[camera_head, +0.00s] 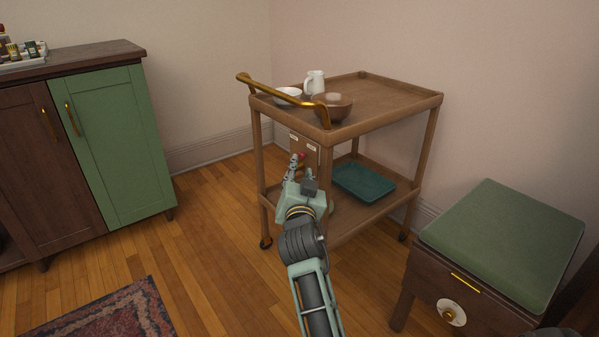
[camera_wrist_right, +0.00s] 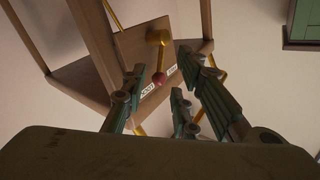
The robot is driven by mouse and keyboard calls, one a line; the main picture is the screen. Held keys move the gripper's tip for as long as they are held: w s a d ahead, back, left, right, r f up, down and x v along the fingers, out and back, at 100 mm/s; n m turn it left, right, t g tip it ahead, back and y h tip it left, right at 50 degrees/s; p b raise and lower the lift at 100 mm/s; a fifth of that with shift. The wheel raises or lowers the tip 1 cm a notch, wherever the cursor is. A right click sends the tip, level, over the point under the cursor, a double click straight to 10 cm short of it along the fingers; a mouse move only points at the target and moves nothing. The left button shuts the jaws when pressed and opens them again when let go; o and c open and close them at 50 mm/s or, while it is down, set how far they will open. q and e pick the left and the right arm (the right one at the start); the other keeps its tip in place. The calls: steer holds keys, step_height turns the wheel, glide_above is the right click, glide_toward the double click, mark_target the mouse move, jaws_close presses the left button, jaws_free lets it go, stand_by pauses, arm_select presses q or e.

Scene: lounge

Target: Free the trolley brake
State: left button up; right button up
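The wooden trolley (camera_head: 402,108) stands against the wall. A panel under its top's handle end carries two small white labels, too small to read surely. The brake lever is brass with a red knob (camera_head: 302,155). My left gripper is out of view.
A brass push handle (camera_head: 285,98) overhangs the panel. A bowl (camera_head: 333,106), a white dish (camera_head: 287,96) and a white jug (camera_head: 315,83) stand on top. A teal tray (camera_head: 364,182) is below. A cabinet (camera_head: 112,140) stands left, a green-cushioned stool (camera_head: 505,235) right.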

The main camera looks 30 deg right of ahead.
mark_target(300, 162)
steer(key=b+x, duration=0.2)
steer(key=x, duration=0.5)
steer(key=shift+c, duration=0.6)
jaws_close()
